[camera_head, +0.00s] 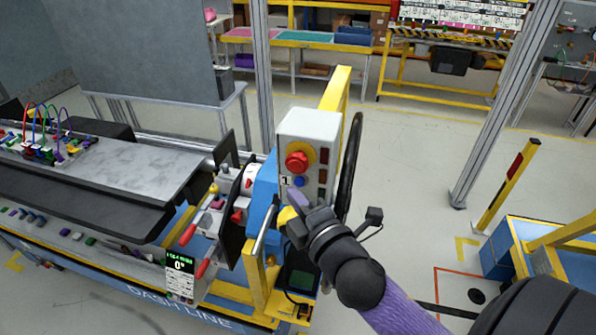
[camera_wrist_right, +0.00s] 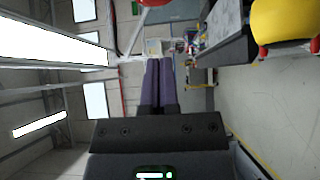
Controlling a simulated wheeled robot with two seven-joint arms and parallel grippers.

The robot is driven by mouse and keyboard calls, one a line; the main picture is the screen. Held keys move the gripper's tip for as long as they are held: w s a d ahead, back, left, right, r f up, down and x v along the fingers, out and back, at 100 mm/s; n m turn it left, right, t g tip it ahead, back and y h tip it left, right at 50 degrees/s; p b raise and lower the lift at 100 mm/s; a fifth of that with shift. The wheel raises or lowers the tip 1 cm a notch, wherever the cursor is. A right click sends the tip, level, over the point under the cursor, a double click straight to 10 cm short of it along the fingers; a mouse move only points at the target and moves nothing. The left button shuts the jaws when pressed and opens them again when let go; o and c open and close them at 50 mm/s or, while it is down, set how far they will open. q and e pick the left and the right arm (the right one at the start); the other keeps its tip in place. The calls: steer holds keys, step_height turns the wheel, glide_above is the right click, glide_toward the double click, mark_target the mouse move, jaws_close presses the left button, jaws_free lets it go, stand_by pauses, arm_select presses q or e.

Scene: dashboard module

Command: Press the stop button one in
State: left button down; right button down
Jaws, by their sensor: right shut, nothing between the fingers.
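The stop button (camera_head: 297,161) is a red mushroom head on a yellow surround, on the front of a light grey box (camera_head: 312,128). A small label with a "1" sits below it at the left. My right gripper (camera_head: 296,198) is just below the red button in the head view, its purple fingers in front of the lower part of the box. The fingers (camera_wrist_right: 158,75) lie together in the right wrist view, with nothing between them. I cannot tell how far they are from the box face. My left gripper is in neither view.
A blue button (camera_head: 299,182) and several dark red buttons share the box. A black steering wheel (camera_head: 350,165) stands right behind it. Red-handled levers (camera_head: 203,268) and a grey bench (camera_head: 135,165) are at left. Open floor (camera_head: 415,150) lies to the right.

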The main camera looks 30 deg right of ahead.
mark_target(296, 165)
steer(key=shift+w+d+p, duration=0.2)
steer(key=shift+w+d, duration=0.6)
steer(key=shift+w, duration=0.3)
steer(key=shift+w+d+p, duration=0.2)
steer(key=shift+w+d, duration=0.55)
steer(key=shift+w, duration=0.3)
steer(key=shift+d, duration=0.1)
steer(key=shift+w+d+r, duration=0.1)
steer(key=shift+w+d, duration=0.3)
steer(key=shift+d, duration=0.1)
steer(key=shift+a+r, duration=0.1)
